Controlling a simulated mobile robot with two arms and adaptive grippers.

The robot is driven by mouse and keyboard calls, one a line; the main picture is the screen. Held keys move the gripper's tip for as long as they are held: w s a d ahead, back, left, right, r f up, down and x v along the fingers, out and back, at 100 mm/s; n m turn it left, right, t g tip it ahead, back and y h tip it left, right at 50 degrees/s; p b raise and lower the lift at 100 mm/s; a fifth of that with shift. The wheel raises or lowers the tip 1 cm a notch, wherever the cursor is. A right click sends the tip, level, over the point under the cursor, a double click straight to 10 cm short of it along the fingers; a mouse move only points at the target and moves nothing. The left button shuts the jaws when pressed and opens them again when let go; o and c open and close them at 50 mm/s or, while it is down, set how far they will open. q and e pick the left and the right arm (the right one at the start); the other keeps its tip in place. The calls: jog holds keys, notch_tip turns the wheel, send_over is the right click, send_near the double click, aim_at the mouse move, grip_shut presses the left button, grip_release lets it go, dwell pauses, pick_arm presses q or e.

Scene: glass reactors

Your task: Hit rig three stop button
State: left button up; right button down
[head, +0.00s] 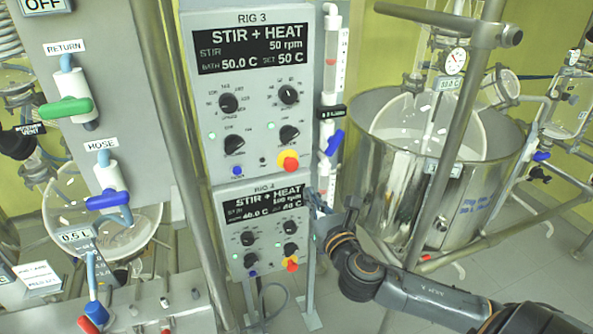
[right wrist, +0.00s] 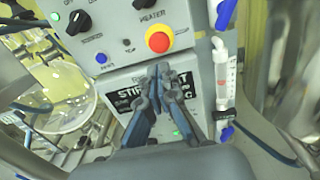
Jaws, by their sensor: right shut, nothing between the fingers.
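The rig 3 control box (head: 258,120) shows a display reading STIR + HEAT, 50 rpm and 50.0 C. Its stop button (head: 289,162) is a red knob on a yellow collar at the box's lower right. The button also shows in the right wrist view (right wrist: 158,41), just beyond my fingertips. My right gripper (head: 322,213) is at the right edge of the rig 4 box, below and right of the button. In the right wrist view its fingers (right wrist: 158,72) are shut and empty, apart from the button. My left gripper is not in view.
The rig 4 box (head: 265,230) hangs directly below, with a similar red and yellow button (head: 291,264). A tube with blue valves (head: 333,142) runs along the right side. A steel bath (head: 385,165) stands further right. Hose valves (head: 107,200) are on the left.

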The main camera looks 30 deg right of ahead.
aim_at(293, 167)
jog(key=p+x, duration=0.2)
jog(key=x, duration=0.7)
jog(key=shift+w, duration=0.5)
